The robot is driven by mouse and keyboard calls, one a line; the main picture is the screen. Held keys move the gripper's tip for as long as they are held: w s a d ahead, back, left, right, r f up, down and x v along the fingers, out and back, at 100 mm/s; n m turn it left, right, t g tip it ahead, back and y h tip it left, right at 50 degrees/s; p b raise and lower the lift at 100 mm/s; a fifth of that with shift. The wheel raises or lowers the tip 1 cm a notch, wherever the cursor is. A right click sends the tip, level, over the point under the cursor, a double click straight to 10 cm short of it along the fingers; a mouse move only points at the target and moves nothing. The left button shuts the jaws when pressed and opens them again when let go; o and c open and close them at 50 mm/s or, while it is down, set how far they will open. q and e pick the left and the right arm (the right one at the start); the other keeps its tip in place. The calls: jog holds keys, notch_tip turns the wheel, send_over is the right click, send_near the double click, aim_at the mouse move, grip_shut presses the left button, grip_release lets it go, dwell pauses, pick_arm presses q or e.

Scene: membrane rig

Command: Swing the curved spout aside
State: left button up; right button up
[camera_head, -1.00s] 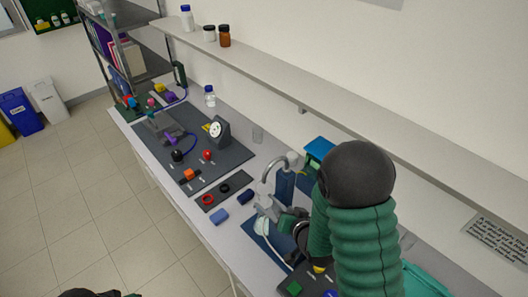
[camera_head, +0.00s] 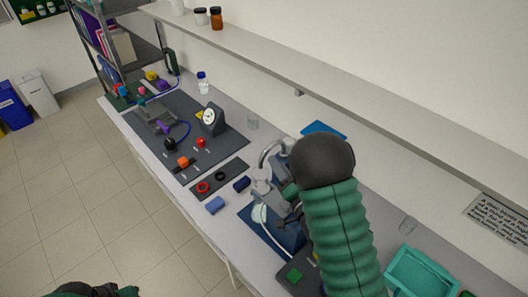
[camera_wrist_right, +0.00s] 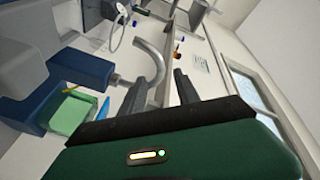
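The curved spout (camera_head: 268,150) is a grey metal arch rising from a pale fixture (camera_head: 262,186) on the bench, left of my right arm in the head view. In the right wrist view the curved spout (camera_wrist_right: 152,62) bends down beyond the fingertips. My right gripper (camera_wrist_right: 160,83) has its two dark fingers apart, with nothing clearly held between them. Whether a finger touches the spout cannot be told. In the head view my green right arm hides most of that gripper (camera_head: 292,208). Only a dark green part of my left arm shows at the bottom left.
A teal tray (camera_head: 390,262) is right of my arm. A long shelf (camera_head: 330,98) runs above the bench. A white cord hangs by the fixture.

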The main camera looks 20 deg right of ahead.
aim_at(267, 148)
jog(key=w+p, duration=0.4)
jog(key=w, duration=0.7)
grip_shut()
dwell(0.9)
